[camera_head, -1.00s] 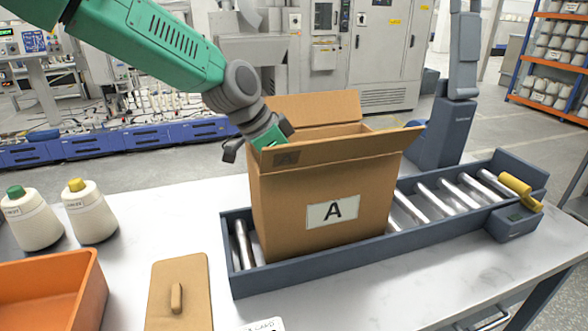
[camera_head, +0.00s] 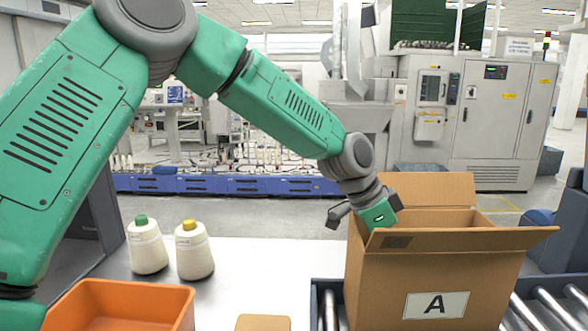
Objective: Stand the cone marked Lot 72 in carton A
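Carton A (camera_head: 395,285) is an open brown box with a white "A" label, standing upright on a roller conveyor at the right. My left gripper (camera_head: 367,215) is at the carton's upper left rim, pointing down. Its fingertips are partly hidden by the near flap, so I cannot tell whether it is open or holds anything. Two white cones stand upright on the table at the left, one with a green top (camera_head: 147,250) and one with a yellow top (camera_head: 194,254). Their labels are too small to read, so I cannot tell which is Lot 72. My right gripper is not in view.
An orange bin (camera_head: 125,292) stands at the front left. A flat brown piece (camera_head: 263,323) shows at the bottom edge. The conveyor rollers (camera_head: 548,310) run on to the right of the carton. The white table (camera_head: 255,275) is clear between the cones and carton.

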